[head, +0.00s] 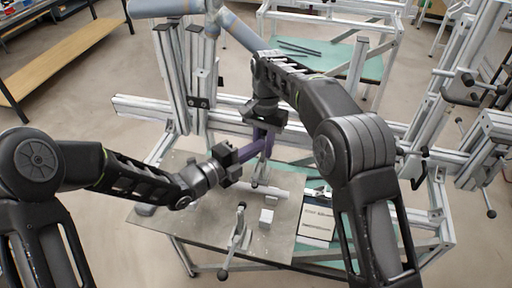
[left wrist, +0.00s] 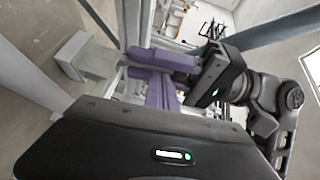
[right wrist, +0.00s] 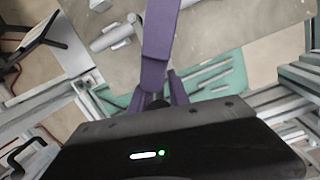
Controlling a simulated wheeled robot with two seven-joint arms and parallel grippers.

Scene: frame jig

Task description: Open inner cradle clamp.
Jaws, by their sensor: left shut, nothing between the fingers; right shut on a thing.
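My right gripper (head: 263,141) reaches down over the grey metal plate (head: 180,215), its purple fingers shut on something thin. The fingers hide most of it; it seems to be the upright handle of a clamp (head: 257,172) at the back of the plate. My left gripper (head: 246,147) is shut and empty, coming in from the left with its fingertips close beside the right fingers. Both sets of purple fingers show in the left wrist view (left wrist: 160,92) and overlap in the right wrist view. A second clamp (head: 240,228) with an upright handle stands nearer the plate's front.
A small light block (head: 266,216) sits on the plate near a pale cylinder (head: 262,190). Aluminium uprights (head: 180,75) and rails rise behind. The plate's left part is clear.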

